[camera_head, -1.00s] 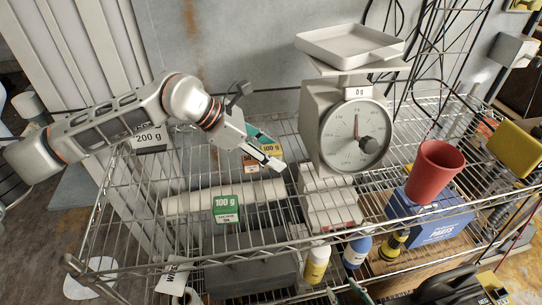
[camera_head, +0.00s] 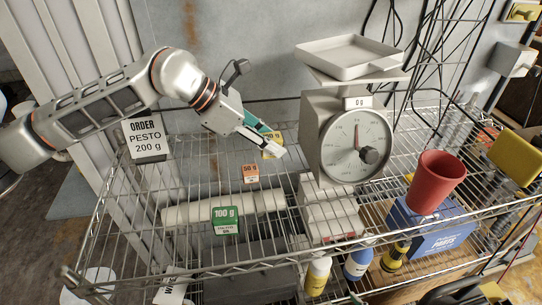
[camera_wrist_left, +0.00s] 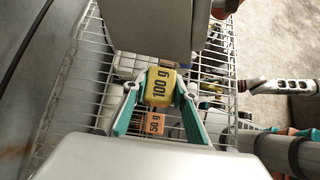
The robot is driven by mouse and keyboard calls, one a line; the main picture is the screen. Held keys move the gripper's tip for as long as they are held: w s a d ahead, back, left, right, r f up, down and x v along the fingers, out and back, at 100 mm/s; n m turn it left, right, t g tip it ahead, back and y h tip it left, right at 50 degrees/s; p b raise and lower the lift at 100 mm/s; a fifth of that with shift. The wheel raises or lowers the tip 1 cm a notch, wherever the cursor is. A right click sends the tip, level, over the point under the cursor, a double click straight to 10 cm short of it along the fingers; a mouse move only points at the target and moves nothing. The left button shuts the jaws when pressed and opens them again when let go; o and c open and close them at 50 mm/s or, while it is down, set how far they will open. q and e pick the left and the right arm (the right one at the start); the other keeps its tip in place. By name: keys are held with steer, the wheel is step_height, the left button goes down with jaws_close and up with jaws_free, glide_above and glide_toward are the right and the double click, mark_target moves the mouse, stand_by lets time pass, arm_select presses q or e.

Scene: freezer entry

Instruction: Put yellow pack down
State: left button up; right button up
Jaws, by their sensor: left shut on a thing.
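The yellow pack (camera_head: 273,151), labelled 100 g, is between the fingers of my left gripper (camera_head: 263,139), over the wire shelf just left of the scale. In the left wrist view the yellow pack (camera_wrist_left: 160,87) sits between both teal fingers, which are shut on it. I cannot tell whether its underside touches the wires. An orange 50 g pack (camera_head: 251,174) lies on the shelf below and left of it. A green 100 g pack (camera_head: 225,219) stands nearer the front. Only what may be a fingertip of my right gripper shows at the bottom edge of the head view.
A dial scale (camera_head: 345,139) with an empty tray (camera_head: 350,56) stands right of my left gripper, its dial at zero. An order sign (camera_head: 146,138) reads pesto 200 g. A red cup (camera_head: 436,181) stands at right. Bare wire shelf lies around the orange pack.

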arm_select(q)
step_height(320, 180, up, 13)
step_height(320, 180, up, 15)
steer(key=n+t+p, duration=0.1)
steer(key=n+p, duration=0.1)
steer(key=p, duration=0.1)
glide_above(271, 136)
steer(key=w+d, duration=0.4)
steer(key=d, duration=0.4)
steer(key=d+r+n+t+y+p, duration=0.1)
steer(key=d+r, duration=0.2)
steer(key=r, duration=0.3)
steer(key=d+r+n+t+p, duration=0.1)
steer(key=d+r, duration=0.2)
steer(key=r, duration=0.2)
steer(key=shift+n, duration=0.3)
steer(key=f, duration=0.4)
steer(key=f+b, duration=0.1)
steer(key=f, duration=0.9)
steer(key=shift+s+d+f+b, duration=0.15)
steer(key=shift+d+b, duration=0.1)
steer(key=shift+b, duration=0.15)
steer(key=shift+f, duration=2.65)
